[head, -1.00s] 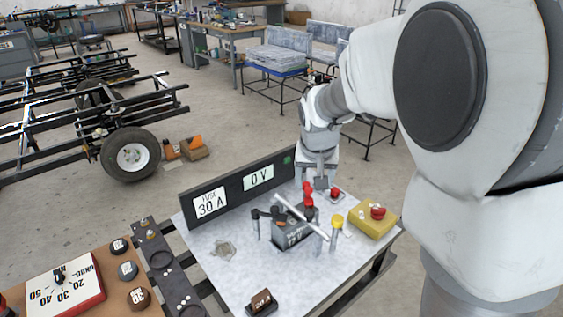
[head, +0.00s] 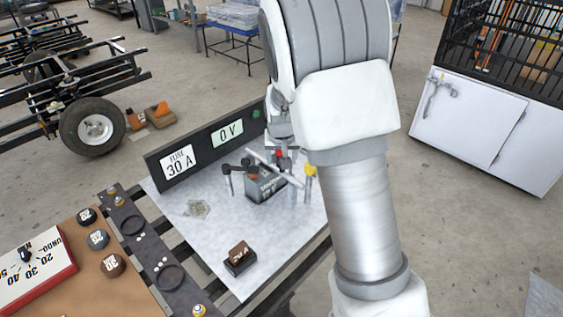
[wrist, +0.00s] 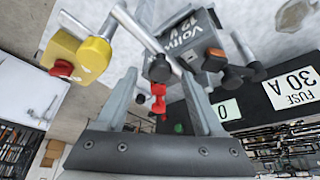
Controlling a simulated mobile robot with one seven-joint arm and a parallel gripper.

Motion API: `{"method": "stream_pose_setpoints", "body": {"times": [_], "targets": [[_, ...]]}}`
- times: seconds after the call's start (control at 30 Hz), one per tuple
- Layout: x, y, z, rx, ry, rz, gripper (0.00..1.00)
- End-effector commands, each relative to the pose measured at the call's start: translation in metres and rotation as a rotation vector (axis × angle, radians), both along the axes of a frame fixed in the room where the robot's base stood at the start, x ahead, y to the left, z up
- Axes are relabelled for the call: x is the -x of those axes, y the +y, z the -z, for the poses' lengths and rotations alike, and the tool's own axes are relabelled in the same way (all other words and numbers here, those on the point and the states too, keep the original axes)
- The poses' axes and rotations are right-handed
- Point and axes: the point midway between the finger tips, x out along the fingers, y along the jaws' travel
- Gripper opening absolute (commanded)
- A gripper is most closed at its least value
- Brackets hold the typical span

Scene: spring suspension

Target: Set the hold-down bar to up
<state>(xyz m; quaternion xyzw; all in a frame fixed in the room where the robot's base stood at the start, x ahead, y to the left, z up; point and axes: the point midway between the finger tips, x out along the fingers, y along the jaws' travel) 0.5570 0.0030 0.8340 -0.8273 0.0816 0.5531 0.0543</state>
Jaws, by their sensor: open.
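The hold-down bar (head: 275,168) is a pale metal rod lying slantwise over the grey battery (head: 266,187). In the wrist view the bar (wrist: 135,27) runs along the battery marked 12 V (wrist: 197,35). A post with a yellow cap (head: 310,170) stands near the bar's right end; the yellow knob also shows in the wrist view (wrist: 95,55). My gripper (wrist: 160,88) is open, its fingers apart beside the battery, with a red terminal piece (wrist: 158,100) seen between them. In the head view my arm hides most of the gripper. I cannot tell whether a finger touches anything.
A black panel (head: 205,145) reading 30 A and 0 V stands behind the battery. A brown fuse block (head: 240,257) sits on the bench front. A dial board (head: 80,285) stands at left.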

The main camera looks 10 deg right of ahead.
Motion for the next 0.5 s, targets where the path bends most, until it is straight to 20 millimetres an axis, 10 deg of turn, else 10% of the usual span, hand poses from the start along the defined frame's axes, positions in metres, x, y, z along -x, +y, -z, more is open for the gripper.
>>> {"method": "stream_pose_setpoints", "body": {"times": [0.4, 0.5], "targets": [[-0.0040, -0.0005, 0.0090, -0.001, -0.001, 0.000, 0.69], [-0.0040, -0.0006, 0.0090, -0.001, -0.001, 0.000, 0.53]]}}
